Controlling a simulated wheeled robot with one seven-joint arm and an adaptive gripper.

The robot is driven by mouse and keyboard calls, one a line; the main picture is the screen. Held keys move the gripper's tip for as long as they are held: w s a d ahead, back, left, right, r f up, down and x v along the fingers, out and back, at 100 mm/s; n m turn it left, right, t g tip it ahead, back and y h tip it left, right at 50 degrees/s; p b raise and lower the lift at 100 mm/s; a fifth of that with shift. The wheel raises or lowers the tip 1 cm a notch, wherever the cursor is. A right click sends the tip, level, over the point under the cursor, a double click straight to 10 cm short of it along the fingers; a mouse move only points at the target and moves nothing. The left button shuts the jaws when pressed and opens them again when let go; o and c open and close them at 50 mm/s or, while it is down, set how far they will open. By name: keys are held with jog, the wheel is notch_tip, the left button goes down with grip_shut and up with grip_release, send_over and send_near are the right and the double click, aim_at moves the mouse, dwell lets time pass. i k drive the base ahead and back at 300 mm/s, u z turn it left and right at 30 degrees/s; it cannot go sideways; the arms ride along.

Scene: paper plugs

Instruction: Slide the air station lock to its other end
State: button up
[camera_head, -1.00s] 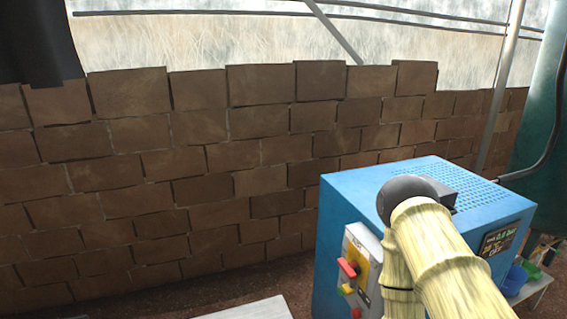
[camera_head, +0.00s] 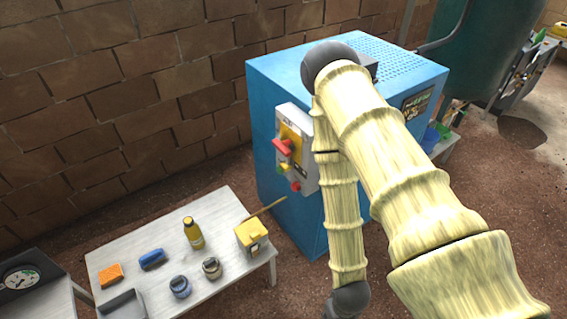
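I cannot make out for certain which part is the air station lock. A blue machine (camera_head: 262,120) stands at the centre against the brick wall. Its left face carries a grey control panel (camera_head: 309,175) with a red handle (camera_head: 283,147), a yellow knob and a red button. My bamboo-like arm passes in front of the machine and hides part of it.
A white table (camera_head: 215,205) holds a yellow bottle (camera_head: 193,233), a yellow box (camera_head: 252,236), an orange sponge (camera_head: 110,274) and several small items. A gauge (camera_head: 20,278) is at lower left. A green tank (camera_head: 490,50) and grey equipment (camera_head: 525,75) stand at right.

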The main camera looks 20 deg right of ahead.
aim_at(286, 165)
jog(key=u, duration=2)
jog(key=i, duration=1)
jog(key=z, duration=2.1)
